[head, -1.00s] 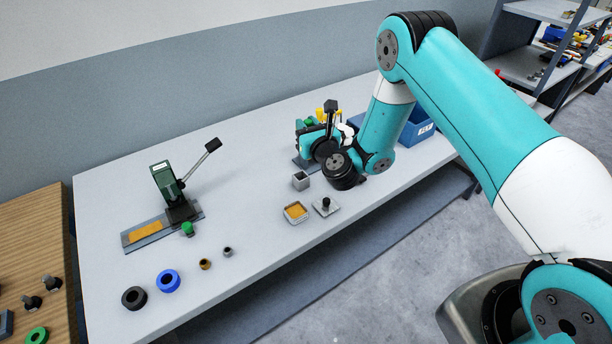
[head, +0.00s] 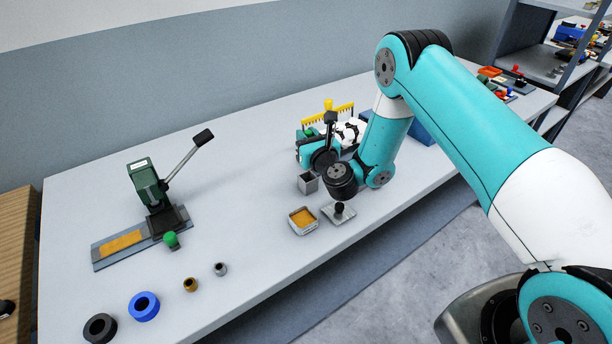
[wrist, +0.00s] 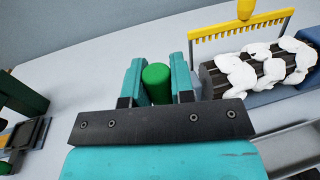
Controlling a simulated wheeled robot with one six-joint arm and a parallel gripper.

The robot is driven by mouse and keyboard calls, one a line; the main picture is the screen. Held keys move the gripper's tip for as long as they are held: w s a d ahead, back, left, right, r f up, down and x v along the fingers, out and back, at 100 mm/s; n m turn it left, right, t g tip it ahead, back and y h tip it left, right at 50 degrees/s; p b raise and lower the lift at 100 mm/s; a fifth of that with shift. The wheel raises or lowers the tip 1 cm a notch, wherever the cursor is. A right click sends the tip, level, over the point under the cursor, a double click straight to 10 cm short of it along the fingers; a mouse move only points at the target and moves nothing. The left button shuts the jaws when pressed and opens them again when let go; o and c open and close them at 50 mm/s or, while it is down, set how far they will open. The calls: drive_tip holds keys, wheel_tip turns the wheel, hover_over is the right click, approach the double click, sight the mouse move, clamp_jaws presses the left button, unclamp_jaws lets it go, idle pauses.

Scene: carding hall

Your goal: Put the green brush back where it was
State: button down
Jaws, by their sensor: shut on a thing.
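My gripper (wrist: 158,88) is shut on a green cylindrical handle, the green brush (wrist: 157,84), between its two teal fingers in the wrist view. The brush's lower part is hidden behind the gripper's dark crossbar. In the head view my gripper (head: 308,145) is over the far middle of the table, with only a bit of green showing beside it. What lies directly under the brush cannot be seen.
A yellow comb (wrist: 240,31) stands behind a dark ridged piece with white fluff (wrist: 262,66), right of my gripper. A small grey box (head: 308,184) and an orange-filled tray (head: 303,221) are nearer. A green lever press (head: 147,184) stands left. The table (head: 240,180) between is clear.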

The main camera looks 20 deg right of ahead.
drive_tip(key=shift+f+b, duration=3.25)
drive_tip(key=shift+f, duration=0.75)
drive_tip(key=c, duration=1)
unclamp_jaws()
drive_tip(key=shift+o, duration=0.2)
